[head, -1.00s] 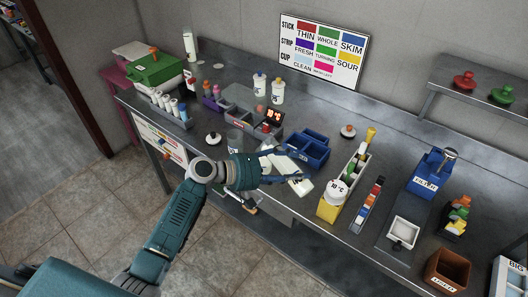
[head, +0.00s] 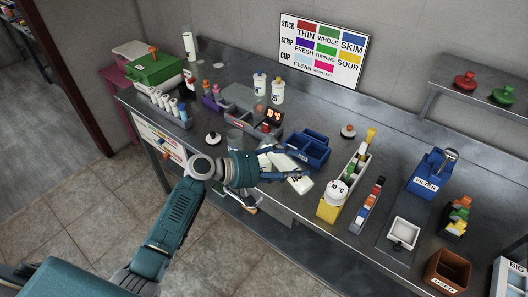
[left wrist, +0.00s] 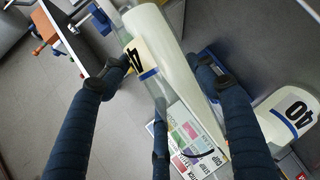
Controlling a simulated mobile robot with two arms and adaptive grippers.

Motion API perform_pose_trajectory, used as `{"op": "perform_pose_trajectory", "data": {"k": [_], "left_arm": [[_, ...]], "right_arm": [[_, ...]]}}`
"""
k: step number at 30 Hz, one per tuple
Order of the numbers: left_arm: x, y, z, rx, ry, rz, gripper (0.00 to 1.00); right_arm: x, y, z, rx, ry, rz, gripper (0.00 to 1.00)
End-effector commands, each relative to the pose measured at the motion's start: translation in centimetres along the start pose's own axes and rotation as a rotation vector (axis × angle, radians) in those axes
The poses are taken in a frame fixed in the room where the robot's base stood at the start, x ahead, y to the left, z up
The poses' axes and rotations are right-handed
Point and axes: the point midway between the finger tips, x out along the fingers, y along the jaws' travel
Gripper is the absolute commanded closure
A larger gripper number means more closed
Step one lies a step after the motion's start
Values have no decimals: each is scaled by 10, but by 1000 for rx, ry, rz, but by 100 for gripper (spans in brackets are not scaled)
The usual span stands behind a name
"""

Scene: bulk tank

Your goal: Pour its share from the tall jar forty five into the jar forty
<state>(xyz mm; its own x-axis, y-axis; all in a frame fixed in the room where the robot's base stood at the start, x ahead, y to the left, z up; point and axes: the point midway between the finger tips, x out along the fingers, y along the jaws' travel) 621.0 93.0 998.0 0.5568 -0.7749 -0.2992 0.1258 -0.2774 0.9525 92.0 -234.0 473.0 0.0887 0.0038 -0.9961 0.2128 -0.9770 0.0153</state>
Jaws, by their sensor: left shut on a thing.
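The tall jar forty five (left wrist: 166,50) is a clear, long jar with creamy white contents and a blue-banded label on which only a 4 shows. It lies slanted across the left wrist view between the fingers of my left gripper (head: 290,165), which is shut on it over the front of the bench. The jar forty (left wrist: 284,118), white with a black 40 and a blue band, is at the right of the left wrist view, beside the right finger. In the head view the fingers partly hide the white jars, and I cannot tell whether they touch. My right gripper is not in view.
A blue divided tray (head: 308,150) stands just behind the gripper. A yellow-ended rack (head: 330,208) with a white 10 °C cup is to the right. A loose dark-knobbed lid (head: 212,138) lies left.

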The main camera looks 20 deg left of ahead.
Motion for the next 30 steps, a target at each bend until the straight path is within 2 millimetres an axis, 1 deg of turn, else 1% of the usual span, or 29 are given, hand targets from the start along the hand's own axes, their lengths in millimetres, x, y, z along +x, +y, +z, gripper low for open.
{"op": "perform_pose_trajectory", "data": {"k": [1, 12, 13, 14, 15, 16, 17, 18, 20, 25, 27, 30], "left_arm": [[0, 3, -1, 1, 1, 3, 88], [0, 1, -1, -3, 0, 3, 88], [3, -5, 3, 18, 5, -6, 88], [8, -15, 10, 72, 18, -25, 88], [15, -31, 18, 167, 43, -60, 88], [18, -48, 16, 260, 70, -96, 88], [17, -47, 13, 317, 90, -116, 88], [16, -42, 10, 348, 102, -126, 88], [15, -40, 8, 349, 105, -125, 88], [16, -45, 8, 420, 124, -154, 88], [13, -38, 4, 487, 143, -178, 88], [10, -35, 1, 602, 176, -221, 88]], "right_arm": [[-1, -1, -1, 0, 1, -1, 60], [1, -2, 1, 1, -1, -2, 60], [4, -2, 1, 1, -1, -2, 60], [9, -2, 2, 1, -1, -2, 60], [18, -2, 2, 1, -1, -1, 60], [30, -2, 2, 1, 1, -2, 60], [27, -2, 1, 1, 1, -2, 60], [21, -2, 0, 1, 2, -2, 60], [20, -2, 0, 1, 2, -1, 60], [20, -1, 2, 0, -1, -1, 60], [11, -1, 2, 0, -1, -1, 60], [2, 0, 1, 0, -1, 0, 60]]}}
